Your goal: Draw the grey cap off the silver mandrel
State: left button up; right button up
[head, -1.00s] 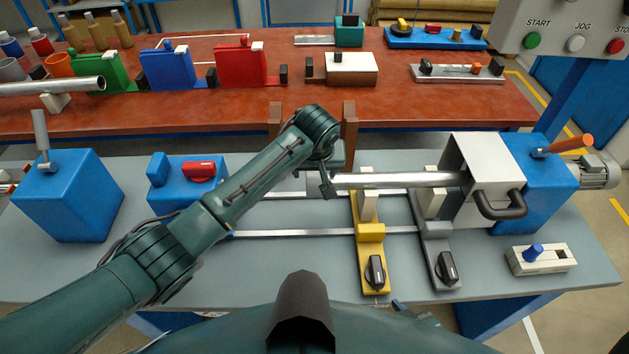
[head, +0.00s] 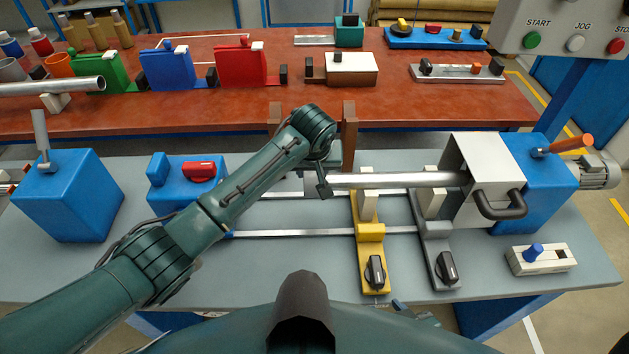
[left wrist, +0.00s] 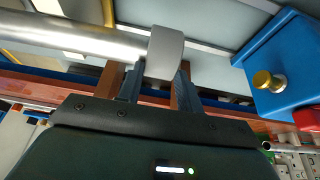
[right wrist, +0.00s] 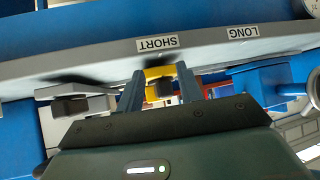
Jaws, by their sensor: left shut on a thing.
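The silver mandrel (head: 400,180) lies level, running left from the white guard. The grey cap (left wrist: 166,52) is at its free end in the left wrist view, where the mandrel (left wrist: 75,38) meets its side. How far the mandrel reaches into the cap is hidden. My left gripper (left wrist: 158,82) is shut on the cap, one finger on each side.
A yellow support (head: 370,232) and a grey support (head: 435,240) stand under the mandrel on rails. A blue block with a red knob (head: 187,183) stands left of the cap, with a gap between. The white guard (head: 483,175) is at the right. A red table (head: 200,113) is behind.

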pick_arm(q)
jog(key=shift+a, duration=1.85)
jog(key=shift+r, duration=0.1)
notch_tip(320, 180, up, 8)
dwell(0.3)
